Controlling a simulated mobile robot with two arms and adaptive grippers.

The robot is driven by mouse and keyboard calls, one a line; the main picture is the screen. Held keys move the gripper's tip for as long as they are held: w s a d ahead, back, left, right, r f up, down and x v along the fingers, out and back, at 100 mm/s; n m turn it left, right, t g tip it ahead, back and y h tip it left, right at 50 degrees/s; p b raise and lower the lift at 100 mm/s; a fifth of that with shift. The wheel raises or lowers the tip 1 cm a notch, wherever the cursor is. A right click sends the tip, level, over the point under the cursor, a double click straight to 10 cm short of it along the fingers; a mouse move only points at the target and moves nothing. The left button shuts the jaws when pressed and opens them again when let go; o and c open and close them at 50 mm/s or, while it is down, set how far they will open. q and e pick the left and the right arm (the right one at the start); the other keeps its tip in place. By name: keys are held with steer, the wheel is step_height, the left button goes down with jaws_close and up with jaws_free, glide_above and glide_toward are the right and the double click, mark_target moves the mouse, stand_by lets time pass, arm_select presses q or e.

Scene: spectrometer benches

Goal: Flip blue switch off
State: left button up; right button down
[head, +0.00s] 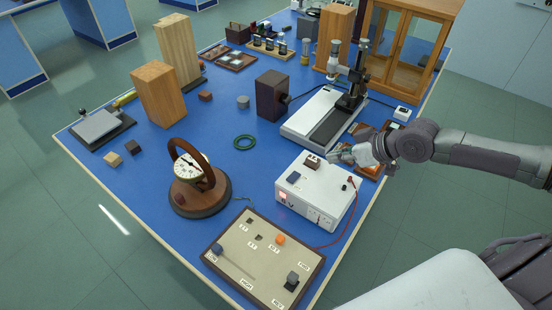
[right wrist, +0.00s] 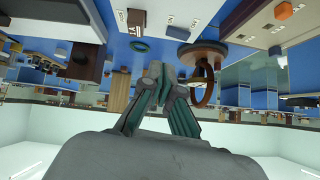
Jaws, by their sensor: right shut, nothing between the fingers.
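The blue switch (head: 293,177) is a small dark blue block on the top of the white power supply box (head: 325,197), near its left edge. It also shows in the right wrist view (right wrist: 178,33), where the scene appears upside down. A small red-lit window (head: 283,196) and a "6 V" mark are on the box's front. My right gripper (head: 333,157) is shut and empty, above the back right part of the box, apart from the switch. Its closed fingers show in the right wrist view (right wrist: 163,75). My left gripper is not in view.
A brown block (head: 312,161) sits on the box top near my right fingertips. A beige panel (head: 245,275) with sliders lies in front, and a dial instrument (head: 188,170) stands left. A red wire runs along the box's right side.

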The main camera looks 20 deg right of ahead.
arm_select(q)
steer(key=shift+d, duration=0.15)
arm_select(e)
steer(key=a+r, duration=0.2)
steer(key=shift+s+a+r+n+g+y, duration=0.15)
steer(key=shift+s+a+n+g+y, duration=0.15)
steer(key=shift+s+a+g+y, duration=0.1)
